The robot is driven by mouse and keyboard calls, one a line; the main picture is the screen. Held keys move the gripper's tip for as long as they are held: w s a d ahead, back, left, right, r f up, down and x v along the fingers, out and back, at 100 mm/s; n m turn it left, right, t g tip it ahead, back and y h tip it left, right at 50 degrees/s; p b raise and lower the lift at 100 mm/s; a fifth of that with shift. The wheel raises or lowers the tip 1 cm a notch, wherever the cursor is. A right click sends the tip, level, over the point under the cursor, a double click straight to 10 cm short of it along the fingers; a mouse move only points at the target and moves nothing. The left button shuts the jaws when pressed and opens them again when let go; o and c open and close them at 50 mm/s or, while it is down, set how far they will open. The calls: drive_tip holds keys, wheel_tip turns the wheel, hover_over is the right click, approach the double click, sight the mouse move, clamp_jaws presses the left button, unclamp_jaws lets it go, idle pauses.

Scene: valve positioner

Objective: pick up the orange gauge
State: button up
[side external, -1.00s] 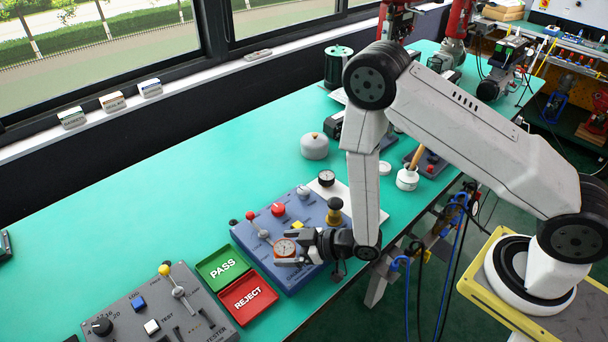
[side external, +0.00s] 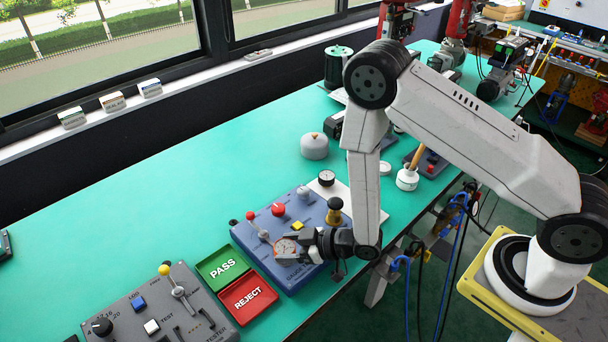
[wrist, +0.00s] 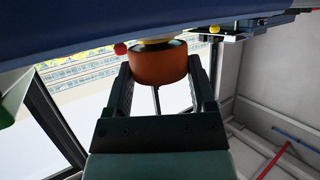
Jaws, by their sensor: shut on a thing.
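The orange gauge (side external: 285,247) has a white dial face and an orange rim, and sits at the front left of the blue gauge station (side external: 300,265). My gripper (side external: 288,250) reaches it from the right and is shut on it. In the wrist view the orange gauge (wrist: 160,66) lies between the two dark fingers of my gripper (wrist: 161,78). Its upper part meets a pale piece in front of the blue station (wrist: 60,45). I cannot tell whether the gauge is apart from the station.
A green PASS tray (side external: 222,266) and a red REJECT tray (side external: 248,297) lie left of the station. A grey tester panel (side external: 160,312) is at the front left.

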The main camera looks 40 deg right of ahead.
sight(290, 247)
drive_tip(key=shift+r, duration=4.9)
drive_tip(key=shift+d, duration=0.1)
